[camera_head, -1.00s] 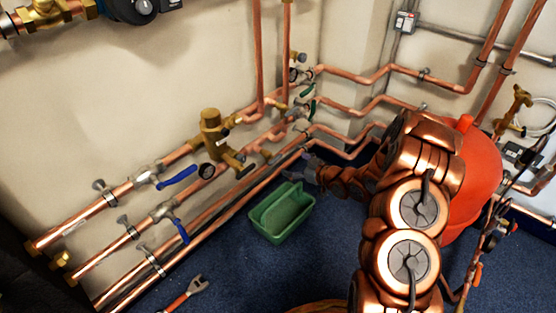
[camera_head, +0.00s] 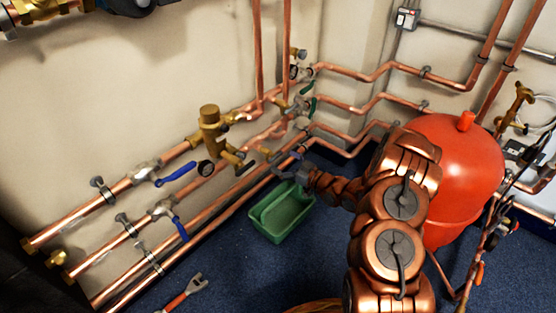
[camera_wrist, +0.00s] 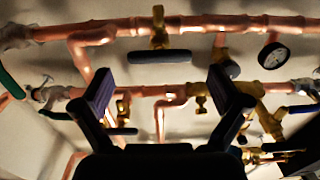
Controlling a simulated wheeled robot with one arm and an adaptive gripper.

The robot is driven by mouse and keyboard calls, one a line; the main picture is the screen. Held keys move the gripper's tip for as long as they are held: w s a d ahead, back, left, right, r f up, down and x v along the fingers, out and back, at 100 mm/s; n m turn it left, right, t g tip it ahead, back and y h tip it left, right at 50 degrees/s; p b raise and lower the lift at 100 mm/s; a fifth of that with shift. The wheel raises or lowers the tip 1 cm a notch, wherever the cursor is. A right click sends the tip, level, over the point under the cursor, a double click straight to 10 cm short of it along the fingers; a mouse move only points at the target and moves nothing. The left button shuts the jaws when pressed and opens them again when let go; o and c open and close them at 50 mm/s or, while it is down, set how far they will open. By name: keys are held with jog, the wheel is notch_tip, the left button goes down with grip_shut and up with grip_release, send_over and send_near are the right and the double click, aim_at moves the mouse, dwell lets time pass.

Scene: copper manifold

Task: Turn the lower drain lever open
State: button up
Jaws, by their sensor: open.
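My gripper (camera_head: 286,166) is open and empty, close to the wall pipes above the back of the green tray. In the wrist view its two dark fingers (camera_wrist: 165,92) stand wide apart. That view looks upside down against the head view. A dark bar lever (camera_wrist: 160,56) on a brass valve lies across the picture, beyond the gap between the fingers and apart from them. A smaller dark lever (camera_wrist: 122,131) on another brass valve shows beside the left finger. The first seems to be the lower drain lever, though I cannot be certain. In the head view the drain levers are too small to tell apart.
The green tray (camera_head: 254,223) stands on the blue floor under the pipes. Blue levers (camera_head: 176,173) and a gauge (camera_head: 206,168) are on the left pipes. Green levers (camera_head: 310,106) sit near the corner. A red tank (camera_head: 460,165) stands right of my arm.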

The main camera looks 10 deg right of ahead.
aim_at(275, 157)
jog(key=shift+b+x, duration=0.35)
jog(key=shift+x, duration=1.05)
jog(key=c, duration=1.2)
